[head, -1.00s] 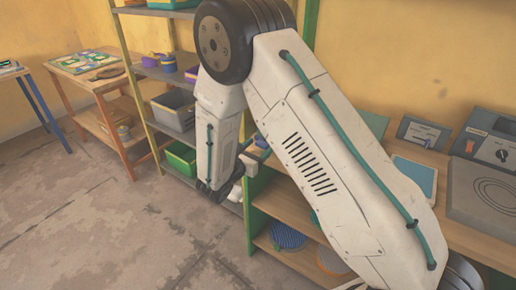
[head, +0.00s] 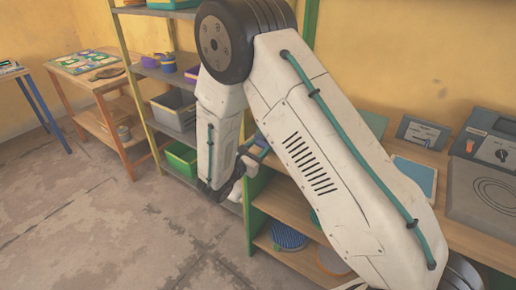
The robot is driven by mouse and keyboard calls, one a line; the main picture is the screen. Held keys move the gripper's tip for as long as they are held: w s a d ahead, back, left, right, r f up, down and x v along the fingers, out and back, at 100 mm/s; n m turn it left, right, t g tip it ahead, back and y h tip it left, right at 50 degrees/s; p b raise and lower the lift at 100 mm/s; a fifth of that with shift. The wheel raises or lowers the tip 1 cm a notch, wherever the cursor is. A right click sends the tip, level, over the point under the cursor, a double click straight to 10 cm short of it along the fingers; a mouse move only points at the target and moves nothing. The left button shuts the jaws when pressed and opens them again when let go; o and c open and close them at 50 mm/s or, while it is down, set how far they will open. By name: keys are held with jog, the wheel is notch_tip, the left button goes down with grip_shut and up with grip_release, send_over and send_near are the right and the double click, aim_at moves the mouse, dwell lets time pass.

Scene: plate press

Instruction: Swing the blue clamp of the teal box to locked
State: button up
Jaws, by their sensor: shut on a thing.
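My gripper (head: 251,160) shows only in part, at the end of my wrist, left of my upper arm and by the left end of the workbench. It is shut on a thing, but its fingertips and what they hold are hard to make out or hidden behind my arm. The blue clamp cannot be made out there.
Shelves with bins (head: 174,110) stand behind my forearm. The floor at left (head: 90,220) is clear.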

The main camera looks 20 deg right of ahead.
jog(key=m, duration=0.4)
jog(key=shift+s, duration=0.1)
jog(key=m, duration=0.8)
jog(key=shift+f, duration=0.1)
jog(key=shift+f+m, duration=0.1)
jog(key=shift+m, duration=2.1)
jog(key=shift+s, duration=0.1)
jog(key=o, duration=1)
